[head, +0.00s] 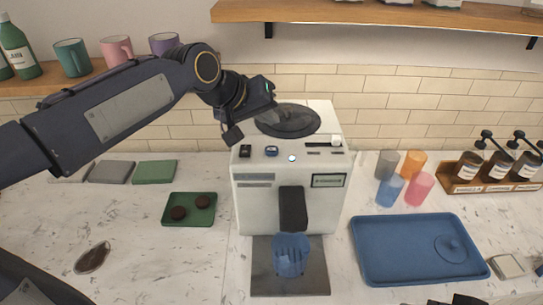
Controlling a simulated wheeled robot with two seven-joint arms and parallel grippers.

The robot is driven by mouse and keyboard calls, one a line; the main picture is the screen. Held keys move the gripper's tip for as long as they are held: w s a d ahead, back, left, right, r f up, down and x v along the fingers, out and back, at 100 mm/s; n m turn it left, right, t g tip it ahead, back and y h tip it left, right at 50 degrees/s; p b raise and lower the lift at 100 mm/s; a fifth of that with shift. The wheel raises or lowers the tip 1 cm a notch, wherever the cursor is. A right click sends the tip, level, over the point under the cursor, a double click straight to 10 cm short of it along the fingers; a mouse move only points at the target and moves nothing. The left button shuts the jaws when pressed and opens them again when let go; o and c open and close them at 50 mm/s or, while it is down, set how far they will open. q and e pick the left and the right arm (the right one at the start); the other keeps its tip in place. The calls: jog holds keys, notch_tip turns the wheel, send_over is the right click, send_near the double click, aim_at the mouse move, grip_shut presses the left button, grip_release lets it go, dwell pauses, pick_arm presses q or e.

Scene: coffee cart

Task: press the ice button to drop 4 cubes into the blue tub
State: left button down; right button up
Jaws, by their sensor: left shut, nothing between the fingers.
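A white ice machine (262,212) stands at the counter's middle with a dark round lid. Its front top edge carries a dark button (245,151), a blue button (271,151) and a small lit button (292,158). The blue tub (290,262) stands upright on a dark plate under the black chute (293,208). I cannot tell whether cubes lie in it. My left gripper (233,136) is shut and empty, pointing down just above the machine's left front corner, near the dark button. Dark parts at the bottom right edge may be my right gripper; its jaws are not clear.
A green tray (169,209) with two dark round pieces lies left of the machine. Coloured cups (420,187) and a large blue tray (375,265) are to the right, with a jar rack (464,189) beyond. A wooden shelf (380,14) hangs above.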

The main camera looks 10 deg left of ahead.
aim_at(268, 152)
pick_arm(q)
notch_tip(268, 152, down, 5)
jog(key=b, duration=0.3)
pick_arm(e)
notch_tip(268, 152, down, 4)
jog(key=shift+f, duration=0.1)
pick_arm(q)
jog(key=shift+f, duration=0.1)
dwell(1.5)
jog(key=shift+f+b, duration=0.35)
jog(key=shift+b, duration=0.05)
pick_arm(e)
jog(key=shift+f, duration=0.3)
pick_arm(q)
jog(key=shift+f+b, duration=0.45)
jog(key=shift+f, duration=0.1)
pick_arm(e)
jog(key=shift+f, duration=0.45)
pick_arm(q)
jog(key=shift+r, duration=0.1)
pick_arm(e)
jog(key=shift+r, duration=0.1)
pick_arm(q)
jog(key=shift+r+p, duration=0.85)
pick_arm(e)
jog(key=shift+r, duration=0.75)
